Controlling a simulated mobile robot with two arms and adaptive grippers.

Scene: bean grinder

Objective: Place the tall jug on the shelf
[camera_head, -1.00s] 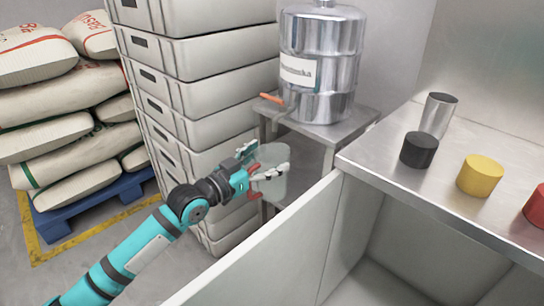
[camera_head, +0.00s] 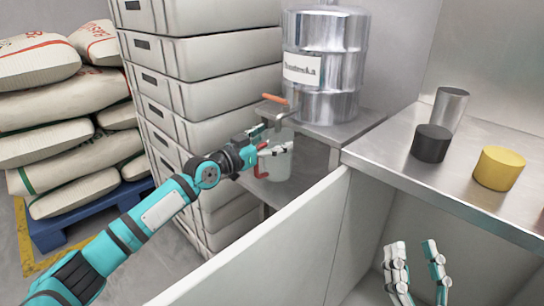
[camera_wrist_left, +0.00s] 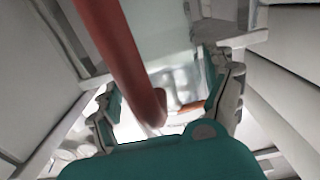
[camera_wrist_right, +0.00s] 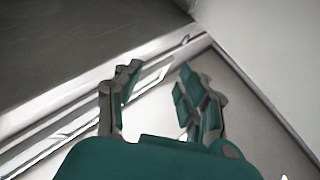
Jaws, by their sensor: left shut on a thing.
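The tall jug (camera_head: 280,160) is pale and translucent with a red handle; the handle also crosses the left wrist view (camera_wrist_left: 125,55). My left gripper (camera_head: 266,149) is shut on the jug at its handle side. The jug appears upright, in front of the metal stand and below the drum's tap. The stand's lower shelf (camera_head: 308,160) shows behind the jug, partly hidden by it. I cannot tell whether the jug touches the shelf. My right gripper (camera_head: 412,262) is empty, fingers apart, inside the open space below the counter; it also shows in the right wrist view (camera_wrist_right: 158,82).
A steel drum (camera_head: 325,60) with an orange-handled tap (camera_head: 275,98) stands on the stand's top. Stacked grey crates (camera_head: 200,85) rise close on the left. The counter (camera_head: 385,150) at right holds a steel cup (camera_head: 450,108), a black cylinder (camera_head: 431,143) and a yellow cylinder (camera_head: 498,168).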

